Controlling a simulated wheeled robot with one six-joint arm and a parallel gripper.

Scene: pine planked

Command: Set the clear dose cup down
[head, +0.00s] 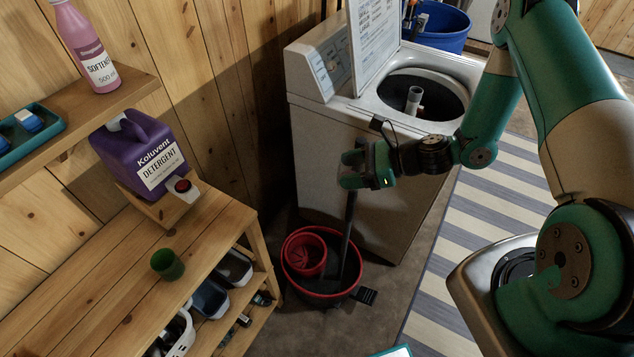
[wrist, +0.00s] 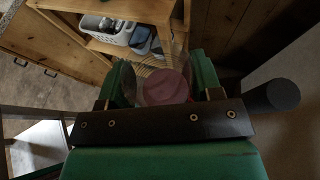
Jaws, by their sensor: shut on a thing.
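My gripper (head: 352,168) is in the air in front of the washing machine, above the red mop bucket. In the wrist view my gripper (wrist: 166,76) is shut on the clear dose cup (wrist: 165,88), which sits between the two green fingers. Something pink shows in the cup. In the head view the cup cannot be made out at the fingers.
A pink softener bottle (head: 88,45) stands on the upper shelf. A dark handle (head: 348,225) rises from the red bucket (head: 322,296). The washer (head: 345,175) is open.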

